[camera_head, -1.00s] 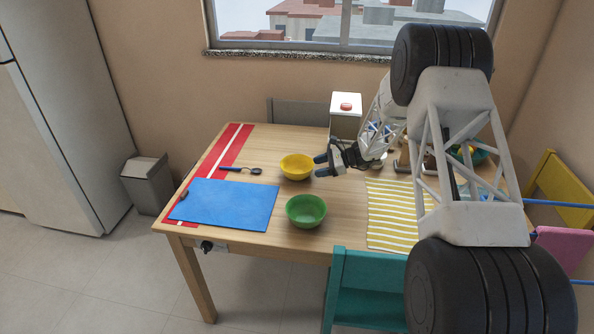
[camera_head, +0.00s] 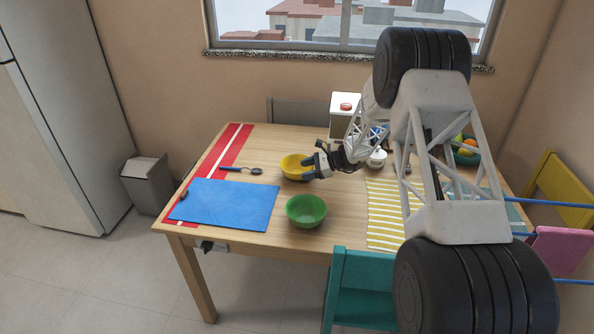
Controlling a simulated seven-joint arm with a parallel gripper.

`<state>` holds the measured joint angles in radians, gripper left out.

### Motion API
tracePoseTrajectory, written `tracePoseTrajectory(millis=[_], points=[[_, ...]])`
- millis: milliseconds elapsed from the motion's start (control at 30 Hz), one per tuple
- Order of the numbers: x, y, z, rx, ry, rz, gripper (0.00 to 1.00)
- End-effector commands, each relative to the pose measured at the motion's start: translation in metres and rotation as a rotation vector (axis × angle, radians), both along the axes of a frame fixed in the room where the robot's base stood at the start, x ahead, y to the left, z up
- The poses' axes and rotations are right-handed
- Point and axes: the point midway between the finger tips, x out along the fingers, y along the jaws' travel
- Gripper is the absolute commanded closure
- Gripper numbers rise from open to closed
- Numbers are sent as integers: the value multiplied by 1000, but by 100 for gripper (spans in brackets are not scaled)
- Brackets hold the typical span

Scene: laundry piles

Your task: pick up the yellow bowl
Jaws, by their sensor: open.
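The yellow bowl (camera_head: 291,166) stands upright on the wooden table, toward the back and left of the table's middle. My gripper (camera_head: 307,168) is open at the bowl's right side, its fingers overlapping the right rim in the picture. I cannot tell whether a finger touches the bowl or reaches inside it. The fingers hide part of the bowl's right edge.
A green bowl (camera_head: 306,212) stands just in front. A blue mat (camera_head: 225,204) and a spoon (camera_head: 241,170) lie to the left. A striped cloth (camera_head: 385,214), a white-topped box (camera_head: 345,104) and a fruit bowl (camera_head: 466,157) are to the right.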

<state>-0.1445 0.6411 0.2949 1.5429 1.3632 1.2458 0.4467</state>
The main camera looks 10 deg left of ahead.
Motion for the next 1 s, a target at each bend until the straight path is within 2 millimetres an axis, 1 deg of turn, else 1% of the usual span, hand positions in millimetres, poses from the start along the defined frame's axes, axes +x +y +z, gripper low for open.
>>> tracePoseTrajectory(millis=[100, 233, 800, 867, 1000], points=[[-1, 12, -5, 1, 1, 1, 43], [-2, 19, -9, 0, 0, 1, 43], [-2, 20, -9, 0, 1, 0, 43], [-2, 20, -9, 0, 1, 0, 51], [-2, 20, -9, 0, 1, 0, 72]])
